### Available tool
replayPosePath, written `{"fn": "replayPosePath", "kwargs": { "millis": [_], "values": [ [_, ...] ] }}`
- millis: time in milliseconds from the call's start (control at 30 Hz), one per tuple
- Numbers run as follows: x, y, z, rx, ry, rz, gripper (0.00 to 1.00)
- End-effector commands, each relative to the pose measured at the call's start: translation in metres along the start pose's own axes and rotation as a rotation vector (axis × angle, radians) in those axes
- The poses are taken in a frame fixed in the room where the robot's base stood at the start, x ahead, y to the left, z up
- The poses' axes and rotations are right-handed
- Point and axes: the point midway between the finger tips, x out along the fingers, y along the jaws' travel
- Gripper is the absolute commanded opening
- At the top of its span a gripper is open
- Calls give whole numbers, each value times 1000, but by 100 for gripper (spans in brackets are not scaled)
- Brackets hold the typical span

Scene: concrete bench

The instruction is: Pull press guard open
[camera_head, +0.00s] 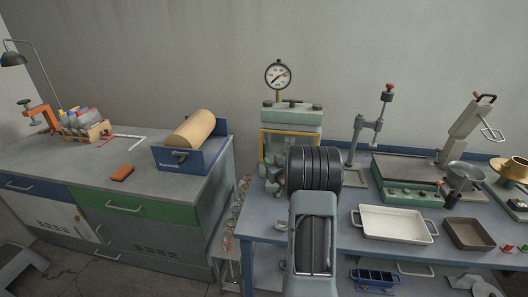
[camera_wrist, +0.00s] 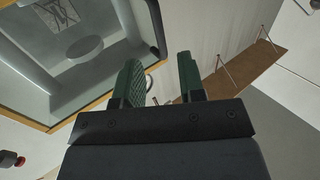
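The press (camera_head: 291,118) is a pale green machine with a dial gauge on top, at the back of the blue bench in the head view. Its guard (camera_head: 262,146) has a yellow frame; my arm hides much of its front. In the wrist view the yellow-edged guard (camera_wrist: 62,124) fills the upper left, with a clear pane and grey press parts behind it. My gripper (camera_wrist: 160,72) is open, its two green fingers apart beside the guard's dark right edge. A small curved grey piece shows by the left finger; I cannot tell whether it is the handle or touches the finger.
A drill-like stand (camera_head: 371,128) is right of the press. A white tray (camera_head: 394,224) and a brown tray (camera_head: 468,234) lie at the bench front. A cabinet (camera_head: 140,212) with a roller in a blue holder (camera_head: 184,158) stands left.

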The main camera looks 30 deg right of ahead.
Motion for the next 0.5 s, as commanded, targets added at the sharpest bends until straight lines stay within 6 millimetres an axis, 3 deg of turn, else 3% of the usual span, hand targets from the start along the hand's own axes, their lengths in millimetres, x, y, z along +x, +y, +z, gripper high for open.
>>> {"fn": "replayPosePath", "kwargs": {
  "millis": [200, 500],
  "values": [
    [41, 0, -1, -1, -1, 0, 36],
    [72, 0, 0, 0, -1, 1, 36]
  ]
}}
